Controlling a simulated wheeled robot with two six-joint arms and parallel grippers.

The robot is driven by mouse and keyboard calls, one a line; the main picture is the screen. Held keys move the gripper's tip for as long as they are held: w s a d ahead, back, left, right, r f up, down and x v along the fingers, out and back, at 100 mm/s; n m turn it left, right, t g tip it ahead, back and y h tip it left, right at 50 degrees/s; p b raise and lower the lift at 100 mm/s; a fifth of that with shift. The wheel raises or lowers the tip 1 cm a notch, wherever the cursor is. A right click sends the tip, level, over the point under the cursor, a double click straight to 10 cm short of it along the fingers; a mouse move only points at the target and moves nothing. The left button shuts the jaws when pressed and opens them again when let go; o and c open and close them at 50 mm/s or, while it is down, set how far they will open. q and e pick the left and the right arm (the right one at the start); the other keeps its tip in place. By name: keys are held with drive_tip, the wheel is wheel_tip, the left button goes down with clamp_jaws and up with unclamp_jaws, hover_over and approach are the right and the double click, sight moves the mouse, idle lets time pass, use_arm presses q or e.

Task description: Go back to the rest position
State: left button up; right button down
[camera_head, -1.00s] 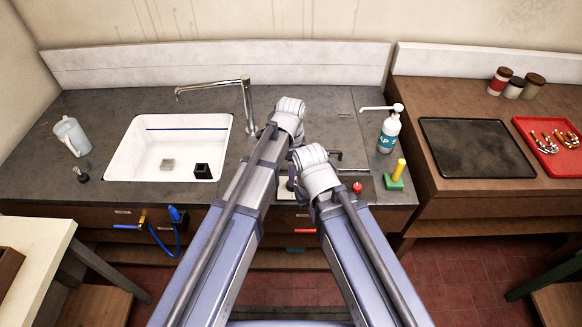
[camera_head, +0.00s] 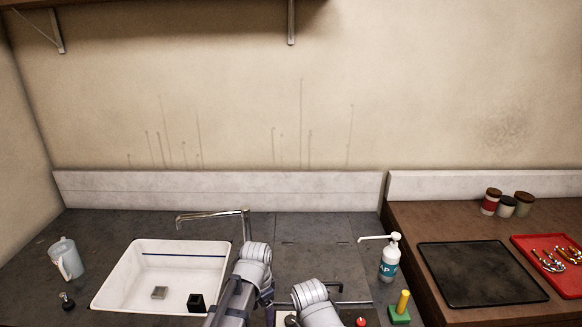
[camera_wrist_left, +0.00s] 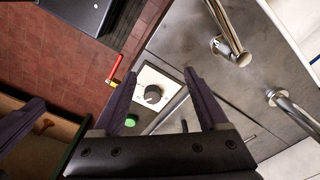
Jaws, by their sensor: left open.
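My left gripper (camera_wrist_left: 160,76) is open in the left wrist view, its two dark fingers apart with nothing between them. Beyond the fingers lies a white panel with a dark round knob (camera_wrist_left: 153,95); I cannot tell its distance from the fingertips. In the head view both my arms reach over the counter's front, side by side. The fingers of both grippers are hidden there, so my right gripper does not show.
A white sink (camera_head: 120,280) with a metal faucet (camera_head: 213,214) is on the left, a jug (camera_head: 66,259) beside it. Right of my arms stand a pump bottle (camera_head: 390,259) and a green block with a yellow peg (camera_head: 401,313). A black mat (camera_head: 482,275) and red tray (camera_head: 530,243) lie farther right.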

use_arm(q)
drive_tip(key=s+a+n, duration=0.7)
drive_tip(key=a+n, duration=0.2)
drive_tip(key=n, duration=0.1)
drive_tip(key=s+d+f+m+y+b, duration=0.1)
drive_tip(key=s+d, duration=0.4)
drive_tip(key=d, duration=0.6)
drive_tip(key=f+m+b, duration=0.1)
drive_tip(key=m, duration=0.1)
drive_tip(key=shift+s+m+g, duration=0.3)
drive_tip(key=shift+s, duration=0.1)
use_arm(e)
wheel_tip(320, 180, down, 2)
drive_tip(key=shift+f, duration=0.1)
use_arm(q)
drive_tip(key=shift+d, duration=0.1)
